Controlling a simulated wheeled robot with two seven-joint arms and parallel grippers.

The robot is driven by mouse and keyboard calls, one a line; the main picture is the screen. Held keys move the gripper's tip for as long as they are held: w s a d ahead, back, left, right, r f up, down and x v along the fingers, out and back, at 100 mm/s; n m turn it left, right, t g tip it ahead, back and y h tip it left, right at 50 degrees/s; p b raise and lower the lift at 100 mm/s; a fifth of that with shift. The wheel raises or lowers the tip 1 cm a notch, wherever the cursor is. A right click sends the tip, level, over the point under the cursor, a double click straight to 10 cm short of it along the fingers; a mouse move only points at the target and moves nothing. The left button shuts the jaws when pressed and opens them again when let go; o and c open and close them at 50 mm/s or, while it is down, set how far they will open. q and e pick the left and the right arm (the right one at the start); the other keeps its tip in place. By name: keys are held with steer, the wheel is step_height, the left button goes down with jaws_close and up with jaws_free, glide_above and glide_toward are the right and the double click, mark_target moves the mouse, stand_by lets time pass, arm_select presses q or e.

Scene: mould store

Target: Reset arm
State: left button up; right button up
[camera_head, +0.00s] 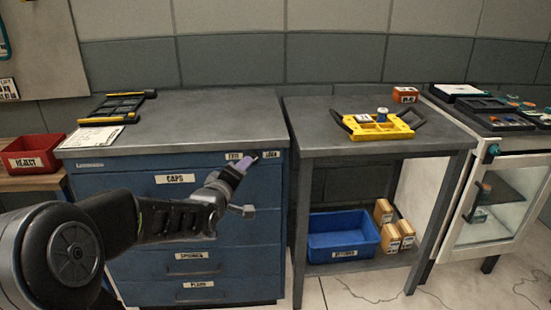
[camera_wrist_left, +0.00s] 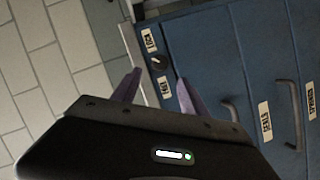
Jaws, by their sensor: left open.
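My left gripper (camera_head: 243,165) is in front of the upper right part of the blue drawer cabinet (camera_head: 140,206), close to the lock labels at its top right corner. In the left wrist view its two fingers (camera_wrist_left: 156,90) are apart with nothing between them. A dark round lock knob (camera_wrist_left: 159,62) shows beyond the fingertips, between two labels. The visible drawers of the cabinet look shut; my left arm hides part of their fronts. My right gripper is in neither view.
A grey bench (camera_head: 310,136) stands right of the cabinet, with a yellow tray (camera_head: 350,129) on top and a blue bin (camera_head: 319,252) on its lower shelf. A white glass-door cabinet (camera_head: 450,195) stands at far right. A red reject bin (camera_head: 32,154) is at far left.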

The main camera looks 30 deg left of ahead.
arm_select(q)
steer(key=s+d+f+m+g+h, duration=0.25)
steer(key=d+f, duration=0.35)
steer(key=f, duration=0.4)
steer(key=s+d+f+m+g+h, duration=0.15)
steer(key=d+f+m, duration=0.35)
steer(key=f, duration=0.5)
steer(key=s+d+f+m+g+h, duration=0.1)
steer(key=s+d+f+m+g, duration=0.15)
steer(key=d+f, duration=0.6)
steer(key=s+d+f+m+g+h, duration=0.2)
steer(key=s+d+f+g+h, duration=0.15)
steer(key=s+d+f, duration=0.75)
steer(key=s+d+f+m+g, duration=0.1)
steer(key=s+d+f+g, duration=0.15)
steer(key=s+d, duration=0.3)
steer(key=s+d+f+m+g, duration=0.1)
steer(key=s+d+f+g, duration=0.1)
steer(key=s+d+f, duration=0.3)
step_height(320, 180, up, 18)
steer(key=p, duration=1.6)
steer(key=shift+s+a+p, duration=0.25)
steer(key=shift+a+p, duration=0.1)
steer(key=shift+a, duration=0.1)
steer(key=shift+h, duration=0.25)
